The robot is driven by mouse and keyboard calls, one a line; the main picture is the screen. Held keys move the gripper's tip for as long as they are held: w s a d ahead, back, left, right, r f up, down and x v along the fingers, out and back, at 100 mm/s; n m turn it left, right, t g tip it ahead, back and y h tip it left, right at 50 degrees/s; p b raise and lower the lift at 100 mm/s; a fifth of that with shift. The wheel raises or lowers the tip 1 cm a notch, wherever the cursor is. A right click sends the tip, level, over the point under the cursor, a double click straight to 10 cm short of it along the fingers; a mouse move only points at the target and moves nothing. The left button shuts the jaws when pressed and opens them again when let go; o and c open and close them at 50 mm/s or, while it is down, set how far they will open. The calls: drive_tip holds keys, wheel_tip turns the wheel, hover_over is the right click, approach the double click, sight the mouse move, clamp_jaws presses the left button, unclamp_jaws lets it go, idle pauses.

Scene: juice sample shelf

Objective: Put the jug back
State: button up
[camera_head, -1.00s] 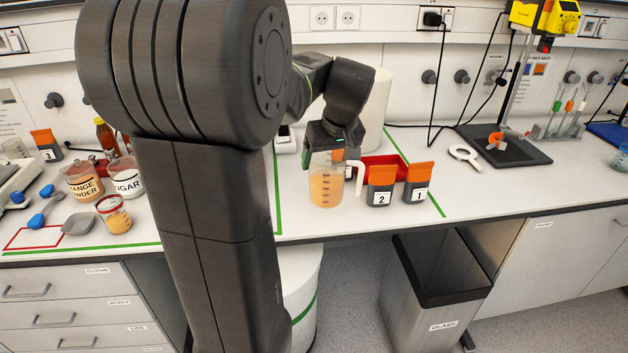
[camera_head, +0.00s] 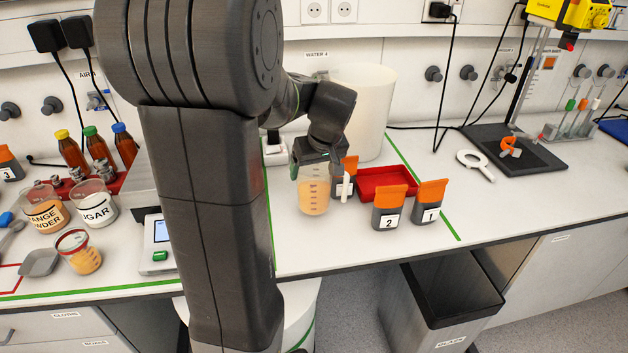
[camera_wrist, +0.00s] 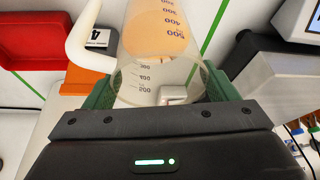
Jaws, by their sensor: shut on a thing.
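The jug (camera_head: 313,196) is clear, with measuring marks, a white handle and orange liquid in it. It is over the white bench inside the green-taped area; I cannot tell whether its base touches the bench. My gripper (camera_head: 318,160) is shut on the jug near its top. In the wrist view, the green finger pads of my gripper (camera_wrist: 160,93) press on both sides of the jug (camera_wrist: 155,75), and its handle points left.
A red tray (camera_head: 364,188) lies right of the jug, with orange-lidded containers 2 (camera_head: 388,208) and 1 (camera_head: 428,203) in front. A white cylinder (camera_head: 364,105) stands behind. A scale (camera_head: 157,245) and jars labelled ORANGE POWDER (camera_head: 45,214) and SUGAR (camera_head: 94,206) are left.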

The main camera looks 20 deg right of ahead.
drive_tip(key=shift+f, duration=1.7)
drive_tip(key=shift+f, duration=0.1)
drive_tip(key=o, duration=1.8)
drive_tip(key=shift+r, duration=0.2)
drive_tip(key=v, duration=1.2)
drive_tip(key=shift+f, duration=0.2)
